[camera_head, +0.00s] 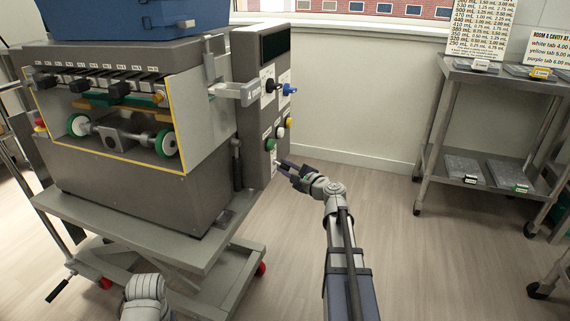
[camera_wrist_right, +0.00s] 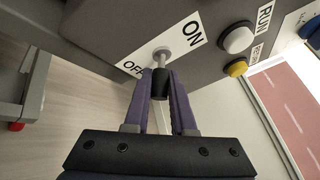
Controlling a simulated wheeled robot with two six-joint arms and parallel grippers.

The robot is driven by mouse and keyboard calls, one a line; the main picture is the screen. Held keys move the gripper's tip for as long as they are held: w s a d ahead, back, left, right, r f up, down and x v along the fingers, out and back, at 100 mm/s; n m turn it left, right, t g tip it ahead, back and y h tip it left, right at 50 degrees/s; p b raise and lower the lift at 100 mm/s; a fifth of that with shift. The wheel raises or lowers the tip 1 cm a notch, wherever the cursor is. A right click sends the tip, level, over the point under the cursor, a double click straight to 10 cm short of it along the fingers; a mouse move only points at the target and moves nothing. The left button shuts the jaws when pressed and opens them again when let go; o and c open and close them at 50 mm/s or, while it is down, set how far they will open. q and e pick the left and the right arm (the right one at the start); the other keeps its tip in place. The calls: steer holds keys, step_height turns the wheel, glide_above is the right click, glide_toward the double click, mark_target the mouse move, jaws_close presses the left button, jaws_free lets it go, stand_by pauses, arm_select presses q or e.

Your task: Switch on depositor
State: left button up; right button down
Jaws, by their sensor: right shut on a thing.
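The depositor (camera_head: 130,180) is a large grey machine on a wheeled cart, with a control panel (camera_head: 262,110) on its right side. The power switch (camera_wrist_right: 161,62) is a small metal lever with a black tip, on a white plate marked ON and OFF. In the right wrist view the lever is tilted toward me, between the two purple fingers of my right gripper (camera_wrist_right: 160,88), which is shut on it. In the head view my right gripper (camera_head: 287,168) is at the panel's lower end and hides the switch. My left gripper is out of view.
A white button (camera_wrist_right: 236,39) marked RUN and a yellow button (camera_wrist_right: 236,68) sit beside the switch. A metal rack (camera_head: 470,75) with trays and signs stands at right. The floor between (camera_head: 370,190) is clear.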

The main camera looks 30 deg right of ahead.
step_height(320, 180, up, 3)
steer(key=n+g+h+p, duration=0.1)
steer(key=g+p, duration=0.1)
steer(key=p, duration=0.4)
steer(key=n+g+h+p, duration=0.1)
steer(key=n+g+p, duration=0.1)
steer(key=p, duration=0.4)
steer(key=shift+g, duration=0.8)
steer(key=shift+w+a+n+g+h+p, duration=0.1)
steer(key=shift+n+g+h+p, duration=0.2)
steer(key=shift+g+h+p, duration=0.6)
steer(key=shift+y, duration=0.3)
steer(key=c, duration=1)
jaws_free()
steer(key=shift+r+p, duration=0.1)
steer(key=shift+p, duration=0.2)
steer(key=p+v, duration=0.5)
steer(key=v, duration=0.2)
steer(key=shift+s+r, duration=0.1)
steer(key=shift+s, duration=0.3)
